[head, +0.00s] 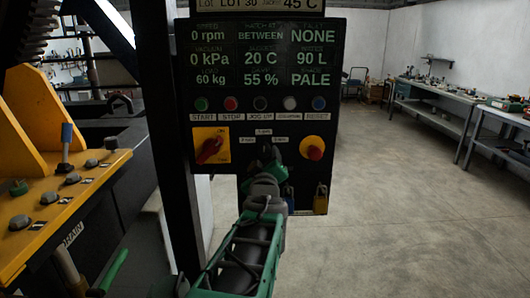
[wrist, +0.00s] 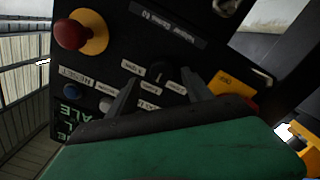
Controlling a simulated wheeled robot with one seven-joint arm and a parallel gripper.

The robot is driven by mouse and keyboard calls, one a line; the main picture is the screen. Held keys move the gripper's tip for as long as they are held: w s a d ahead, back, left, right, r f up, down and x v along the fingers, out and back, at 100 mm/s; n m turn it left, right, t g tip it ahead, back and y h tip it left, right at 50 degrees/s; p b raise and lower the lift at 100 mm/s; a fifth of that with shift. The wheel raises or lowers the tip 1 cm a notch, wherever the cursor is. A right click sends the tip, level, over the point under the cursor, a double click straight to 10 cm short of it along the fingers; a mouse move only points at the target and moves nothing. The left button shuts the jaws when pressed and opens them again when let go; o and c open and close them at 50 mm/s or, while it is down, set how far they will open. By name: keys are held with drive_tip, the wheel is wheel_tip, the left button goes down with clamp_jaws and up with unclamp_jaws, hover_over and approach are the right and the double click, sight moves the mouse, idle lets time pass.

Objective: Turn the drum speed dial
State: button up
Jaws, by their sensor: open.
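The control panel (head: 230,130) hangs in front of me with lit readouts, including 0 rpm. The dial (wrist: 160,74), a small black knob ringed by white speed labels, sits low in the middle of the panel. In the wrist view, which is rotated, my gripper (wrist: 162,80) has its two dark fingers apart, one on each side of the dial. Contact cannot be told. In the head view my gripper (head: 270,160) reaches up to the panel's lower middle and partly hides the dial.
A red switch on a yellow plate (head: 210,146) is left of the dial; a red stop button (head: 314,149) is right. A row of push buttons (head: 247,103) runs above. Padlocks (head: 321,200) hang below. A yellow console (head: 60,215) stands left; open floor lies right.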

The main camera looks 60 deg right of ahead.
sight(265, 152)
drive_tip(key=p+x, duration=0.1)
drive_tip(key=x, duration=0.4)
drive_tip(key=shift+c, duration=0.3)
drive_tip(key=shift+s+a, duration=0.1)
drive_tip(key=shift+a, duration=0.1)
drive_tip(key=c, duration=0.4)
drive_tip(key=shift+r, duration=0.1)
clamp_jaws()
